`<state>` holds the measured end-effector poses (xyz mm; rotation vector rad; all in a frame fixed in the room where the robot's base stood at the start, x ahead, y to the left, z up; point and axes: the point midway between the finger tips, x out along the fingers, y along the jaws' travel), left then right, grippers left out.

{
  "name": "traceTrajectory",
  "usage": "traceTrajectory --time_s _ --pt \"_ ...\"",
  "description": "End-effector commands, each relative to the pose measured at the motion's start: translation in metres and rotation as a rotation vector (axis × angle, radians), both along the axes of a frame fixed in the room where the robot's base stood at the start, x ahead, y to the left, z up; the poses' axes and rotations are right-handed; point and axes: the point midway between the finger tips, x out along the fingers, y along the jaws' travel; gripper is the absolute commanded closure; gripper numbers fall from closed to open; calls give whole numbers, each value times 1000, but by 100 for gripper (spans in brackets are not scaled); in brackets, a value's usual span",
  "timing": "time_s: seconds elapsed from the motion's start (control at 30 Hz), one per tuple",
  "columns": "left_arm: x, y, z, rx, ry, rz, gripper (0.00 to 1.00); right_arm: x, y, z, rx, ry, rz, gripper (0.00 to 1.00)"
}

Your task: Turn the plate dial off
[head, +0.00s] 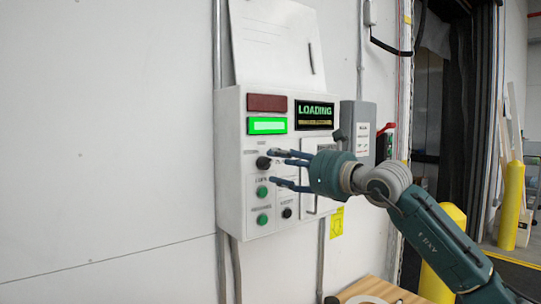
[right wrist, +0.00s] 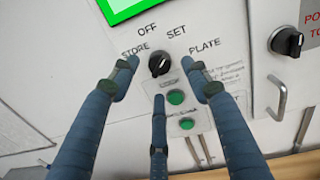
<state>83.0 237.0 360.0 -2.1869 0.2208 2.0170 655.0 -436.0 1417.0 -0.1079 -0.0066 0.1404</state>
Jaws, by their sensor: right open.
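The plate dial (head: 263,162) is a small black knob on the white control box, below the lit green lamp. In the right wrist view the dial (right wrist: 159,64) sits among the labels STORE, OFF, SET and PLATE. Its pointer seems to slant toward the upper right, but I cannot tell the exact setting. My right gripper (head: 275,166) is open in front of the box. In the right wrist view, the fingers of the right gripper (right wrist: 159,75) spread left, right and below the dial, and contact with it is not clear. My left gripper is out of view.
Green buttons (head: 262,191) and a small black knob (head: 286,213) lie below the dial. A LOADING display (head: 314,115) is at upper right. A grey switch box (head: 358,130) stands right of the control box. Yellow posts (head: 513,205) stand farther right.

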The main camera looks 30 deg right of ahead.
Motion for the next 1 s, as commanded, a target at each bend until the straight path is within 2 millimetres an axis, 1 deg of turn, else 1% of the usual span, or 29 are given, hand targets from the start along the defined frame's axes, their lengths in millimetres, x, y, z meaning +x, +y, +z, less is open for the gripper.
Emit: traceTrajectory --time_s 0.03,0.2,0.3,0.4,0.63,0.67,0.7,0.77,0.8,0.87,1.0 --pt "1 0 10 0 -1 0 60 10 2 5 4 0 3 53" --pt "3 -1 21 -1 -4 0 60 33 5 3 2 -1 1 53" --pt "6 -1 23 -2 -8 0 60 41 7 1 1 -1 2 53" --pt "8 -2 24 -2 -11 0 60 44 7 0 -1 -1 1 53" --pt "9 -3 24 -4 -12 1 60 44 7 -1 -1 -1 1 53" --pt "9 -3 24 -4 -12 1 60 44 7 -1 -1 -1 1 57" --pt "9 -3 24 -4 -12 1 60 44 7 -1 -1 -1 1 65" --pt "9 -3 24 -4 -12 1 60 44 7 -1 -1 -1 1 77" --pt "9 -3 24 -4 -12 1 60 44 7 0 -1 -1 1 85" --pt "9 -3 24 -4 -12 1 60 44 7 0 -1 -2 1 97" --pt "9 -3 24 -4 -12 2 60 44 7 0 -2 -3 1 98"
